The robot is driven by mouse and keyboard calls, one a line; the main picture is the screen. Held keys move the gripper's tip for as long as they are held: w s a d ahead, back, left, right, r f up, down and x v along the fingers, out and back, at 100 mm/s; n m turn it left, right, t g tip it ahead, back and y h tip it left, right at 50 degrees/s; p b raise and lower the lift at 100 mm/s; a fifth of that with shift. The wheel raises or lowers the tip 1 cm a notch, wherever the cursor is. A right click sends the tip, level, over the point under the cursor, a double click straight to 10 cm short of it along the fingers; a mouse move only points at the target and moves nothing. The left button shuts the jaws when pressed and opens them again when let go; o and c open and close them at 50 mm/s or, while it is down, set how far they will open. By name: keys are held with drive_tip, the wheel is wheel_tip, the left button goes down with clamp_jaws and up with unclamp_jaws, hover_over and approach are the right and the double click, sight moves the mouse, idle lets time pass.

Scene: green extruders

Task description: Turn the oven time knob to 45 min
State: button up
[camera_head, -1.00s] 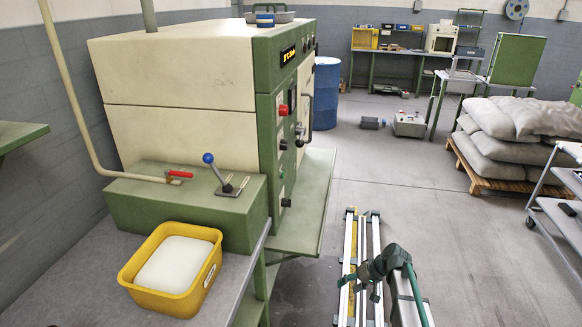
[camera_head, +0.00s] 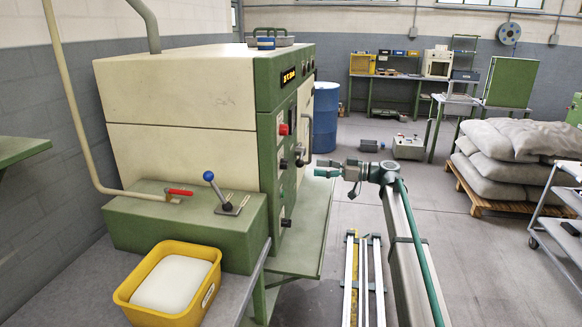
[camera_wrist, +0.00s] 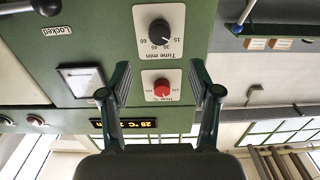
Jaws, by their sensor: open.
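The oven (camera_head: 185,95) is a cream and green cabinet at left in the head view. In the wrist view, which appears upside down, the black time knob (camera_wrist: 160,32) sits on a white plate marked 15, 30, 45 and 60. Its exact pointer direction is too small to tell. The red heat knob (camera_wrist: 162,90) is on another plate, framed between my fingers. It also shows in the head view (camera_head: 283,129). My gripper (camera_head: 322,171) points left at the oven front, apart from it. In the wrist view my gripper (camera_wrist: 161,78) is open and empty.
A lit display (camera_wrist: 122,123) is beside the heat knob. A door handle (camera_head: 309,145) sticks out from the oven front. A blue-handled lever (camera_head: 218,187) and a yellow tub (camera_head: 205,298) are at left. Sacks (camera_head: 505,150) lie at right.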

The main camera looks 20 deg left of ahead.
sight(285, 164)
drive_tip(key=s+a+p, duration=0.1)
drive_tip(key=a+p, duration=0.1)
drive_tip(key=a, duration=0.8)
drive_tip(key=shift+s+a, duration=0.25)
drive_tip(key=shift+s, duration=0.1)
drive_tip(key=shift+f, duration=0.1)
drive_tip(key=c, duration=1.1)
drive_tip(key=shift+c, duration=0.2)
drive_tip(key=shift+m, duration=0.3)
drive_tip(key=shift+s+m+b, duration=0.1)
drive_tip(key=shift+m+b, duration=0.45)
drive_tip(key=shift+m, duration=7.05)
